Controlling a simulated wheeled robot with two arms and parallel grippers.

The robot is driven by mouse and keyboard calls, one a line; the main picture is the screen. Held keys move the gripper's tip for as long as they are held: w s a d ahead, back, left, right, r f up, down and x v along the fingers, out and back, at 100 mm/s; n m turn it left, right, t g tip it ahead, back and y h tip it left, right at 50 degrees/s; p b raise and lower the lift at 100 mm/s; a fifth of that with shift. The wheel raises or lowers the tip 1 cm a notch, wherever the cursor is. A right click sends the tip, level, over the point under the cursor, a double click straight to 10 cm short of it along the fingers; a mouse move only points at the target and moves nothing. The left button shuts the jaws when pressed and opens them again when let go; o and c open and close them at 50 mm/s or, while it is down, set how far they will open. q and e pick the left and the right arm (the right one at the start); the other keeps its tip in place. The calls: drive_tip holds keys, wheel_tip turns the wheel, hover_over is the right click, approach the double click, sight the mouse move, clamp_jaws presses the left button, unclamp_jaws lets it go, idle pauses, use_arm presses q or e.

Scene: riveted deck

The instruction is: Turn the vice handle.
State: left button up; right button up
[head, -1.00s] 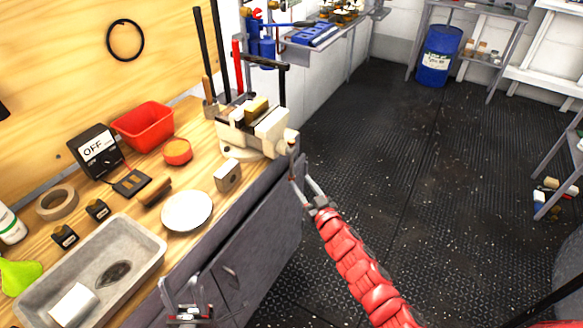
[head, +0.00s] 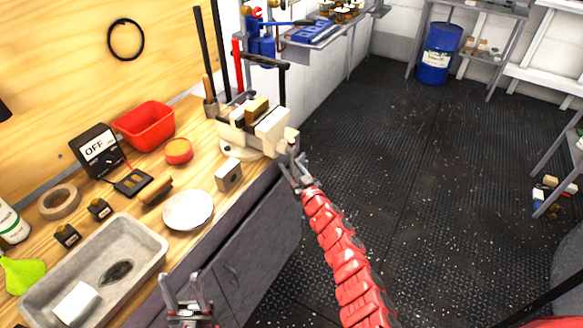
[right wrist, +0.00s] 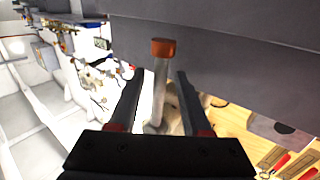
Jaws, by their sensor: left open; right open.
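The cream vice (head: 238,138) stands at the right edge of the wooden bench, a yellow block (head: 257,108) between its jaws. Its handle is mostly hidden in the head view by my right gripper (head: 294,166), which is at the vice's front end. In the right wrist view the handle (right wrist: 160,88) is a pale metal rod with an orange-brown end cap. It shows between the two open fingers of my right gripper (right wrist: 158,78); I cannot tell whether they touch it. My left gripper (head: 187,292) is open and empty, low in front of the bench.
On the bench are a grey tray (head: 150,231), a white plate (head: 188,210), a metal block (head: 229,176), a red bin (head: 146,126) and an OFF meter (head: 97,150). Dark cabinets (head: 255,235) form the bench front. The floor (head: 420,170) to the right is open.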

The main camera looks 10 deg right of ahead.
clamp_jaws()
idle(1.4)
